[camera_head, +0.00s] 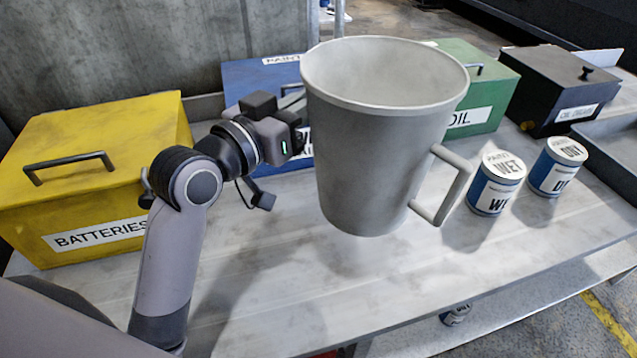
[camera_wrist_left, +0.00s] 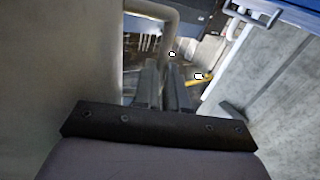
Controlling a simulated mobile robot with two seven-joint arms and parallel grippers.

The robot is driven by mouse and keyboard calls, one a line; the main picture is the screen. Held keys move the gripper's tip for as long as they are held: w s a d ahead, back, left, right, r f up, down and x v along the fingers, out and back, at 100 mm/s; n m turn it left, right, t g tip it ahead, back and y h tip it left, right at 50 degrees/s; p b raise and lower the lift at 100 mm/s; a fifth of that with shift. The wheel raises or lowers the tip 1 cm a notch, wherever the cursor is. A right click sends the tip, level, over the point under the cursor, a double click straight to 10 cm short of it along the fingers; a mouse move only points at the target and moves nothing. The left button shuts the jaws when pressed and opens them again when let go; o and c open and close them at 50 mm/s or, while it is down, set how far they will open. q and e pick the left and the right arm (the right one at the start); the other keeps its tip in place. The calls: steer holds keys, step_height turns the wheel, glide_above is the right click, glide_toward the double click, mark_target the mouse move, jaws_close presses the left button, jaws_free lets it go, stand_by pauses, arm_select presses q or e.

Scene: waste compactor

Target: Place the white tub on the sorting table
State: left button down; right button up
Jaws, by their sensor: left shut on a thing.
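The white tub (camera_head: 365,160) is a large, open, light-grey bucket with a loop handle on its right side. It is upright over the sorting table (camera_head: 260,300), with a soft shadow under it. I cannot tell whether its base touches the top. My left gripper (camera_head: 298,140) is at the tub's left side, shut on the tub, its fingertips partly hidden. In the left wrist view, the tub's wall (camera_wrist_left: 60,60) fills the left, and a loop handle is at the narrow fingers (camera_wrist_left: 163,80). My right gripper is not in view.
A yellow batteries box (camera_head: 90,150) stands left, with a blue box (camera_head: 250,75), a green oil box (camera_head: 475,75) and a black box (camera_head: 555,90) behind. Two paint cans (camera_head: 497,183) (camera_head: 557,166) stand right of the tub. The table's front is clear.

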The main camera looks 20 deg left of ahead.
arm_select(q)
step_height(320, 180, down, 16)
steer(key=b, duration=0.2)
steer(key=shift+b, duration=0.3)
steer(key=shift+f, duration=0.15)
steer(key=c, duration=1.2)
jaws_free()
steer(key=shift+b+v, duration=0.9)
steer(key=shift+v, duration=5.1)
